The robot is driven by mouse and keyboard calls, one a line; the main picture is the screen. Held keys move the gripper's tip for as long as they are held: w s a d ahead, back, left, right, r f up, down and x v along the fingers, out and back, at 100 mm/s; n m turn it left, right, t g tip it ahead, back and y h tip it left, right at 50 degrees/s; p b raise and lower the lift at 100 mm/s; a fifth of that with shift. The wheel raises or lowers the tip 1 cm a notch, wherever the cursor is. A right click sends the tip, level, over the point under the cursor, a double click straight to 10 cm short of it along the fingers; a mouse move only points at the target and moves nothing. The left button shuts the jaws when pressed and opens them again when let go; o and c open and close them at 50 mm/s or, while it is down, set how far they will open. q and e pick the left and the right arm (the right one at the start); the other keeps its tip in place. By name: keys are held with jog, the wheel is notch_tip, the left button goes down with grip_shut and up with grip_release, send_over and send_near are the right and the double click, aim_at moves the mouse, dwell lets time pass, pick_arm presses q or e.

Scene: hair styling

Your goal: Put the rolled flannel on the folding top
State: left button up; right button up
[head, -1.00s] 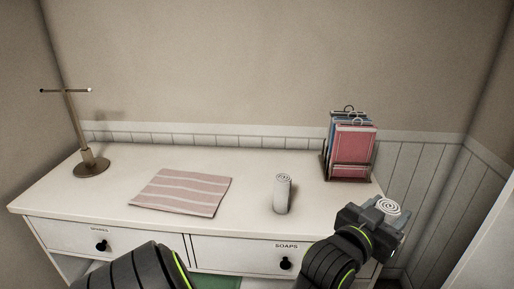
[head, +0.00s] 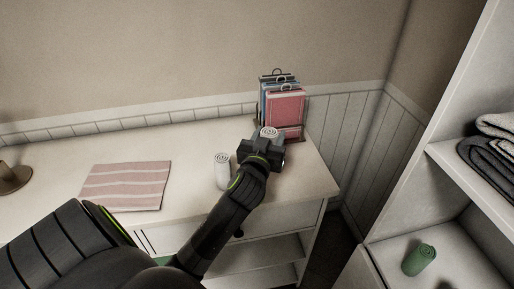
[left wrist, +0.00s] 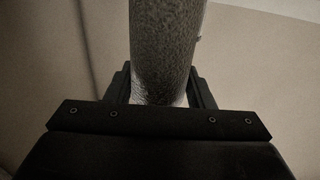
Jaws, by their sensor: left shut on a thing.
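In the left wrist view the held flannel (left wrist: 163,45) looks grey and rises between the fingers. The gripper is over the right end of the white folding top (head: 200,140), in front of the rack. I cannot tell whether the flannel's hidden lower end touches the top. A second white roll (head: 222,172) stands upright on the top, just left of the gripper. My right gripper is not in view.
A rack of pink and blue hanging items (head: 285,112) stands behind the gripper. A striped pink cloth (head: 125,185) lies flat at the left. Shelves at the right hold a green roll (head: 419,259) and folded grey towels (head: 488,158). Bare top shows between cloth and white roll.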

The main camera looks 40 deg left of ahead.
pick_arm(q)
notch_tip(320, 180, down, 7)
jog(key=shift+r+b, duration=0.2)
jog(key=shift+b, duration=0.15)
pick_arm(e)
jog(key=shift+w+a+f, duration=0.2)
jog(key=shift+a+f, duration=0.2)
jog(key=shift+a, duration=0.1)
pick_arm(q)
jog(key=shift+f, duration=0.1)
jog(key=o, duration=1)
jog(key=shift+c, duration=0.2)
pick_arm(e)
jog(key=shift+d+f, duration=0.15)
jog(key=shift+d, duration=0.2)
